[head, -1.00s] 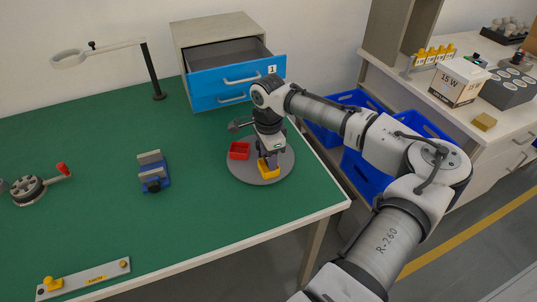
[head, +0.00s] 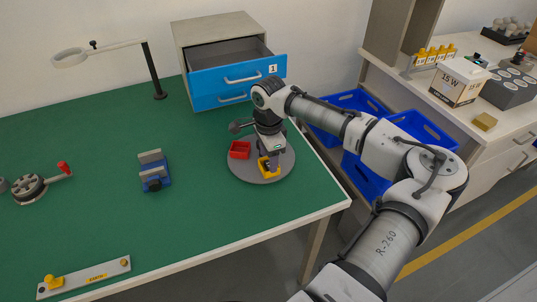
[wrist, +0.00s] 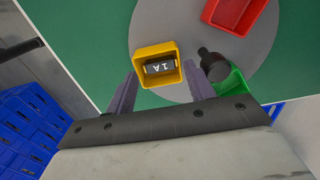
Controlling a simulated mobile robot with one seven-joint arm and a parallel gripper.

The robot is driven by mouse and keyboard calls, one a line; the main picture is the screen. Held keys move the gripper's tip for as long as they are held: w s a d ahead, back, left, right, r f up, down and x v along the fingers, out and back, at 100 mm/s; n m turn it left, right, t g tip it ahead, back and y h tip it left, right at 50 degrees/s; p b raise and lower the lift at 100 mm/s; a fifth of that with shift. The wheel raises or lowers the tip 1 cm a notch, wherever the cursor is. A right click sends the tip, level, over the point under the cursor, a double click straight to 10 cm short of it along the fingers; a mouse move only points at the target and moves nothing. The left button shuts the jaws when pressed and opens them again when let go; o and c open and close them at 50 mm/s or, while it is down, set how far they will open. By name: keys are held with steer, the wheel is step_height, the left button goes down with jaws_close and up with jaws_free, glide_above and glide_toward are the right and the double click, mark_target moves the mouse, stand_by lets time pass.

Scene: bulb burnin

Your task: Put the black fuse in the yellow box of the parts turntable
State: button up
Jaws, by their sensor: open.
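The black fuse, marked 1A (wrist: 160,67), lies inside the yellow box (wrist: 141,52) on the grey parts turntable (wrist: 188,22). In the head view the yellow box (head: 270,174) is at the near side of the turntable (head: 243,176), with a dark shape inside it. My gripper (wrist: 163,90) is open, its two fingers apart on either side of the yellow box in the wrist view, with nothing between them. In the head view my gripper (head: 273,156) is just above the box; its fingertips are partly hard to make out.
The turntable also carries a red box (head: 239,150) and a green box (wrist: 232,82), with a dark knob-like part (wrist: 213,65) beside the green one. A drawer cabinet (head: 240,73) with an open top drawer stands behind. A blue vise (head: 154,172) is left; green tabletop between is clear.

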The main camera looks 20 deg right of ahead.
steer(key=shift+s+f, duration=0.3)
steer(key=shift+f, duration=0.15)
steer(key=shift+w+r, duration=0.15)
steer(key=shift+r, duration=0.45)
step_height(320, 180, up, 12)
steer(key=b, duration=0.2)
steer(key=shift+r, duration=0.15)
steer(key=shift+w, duration=0.1)
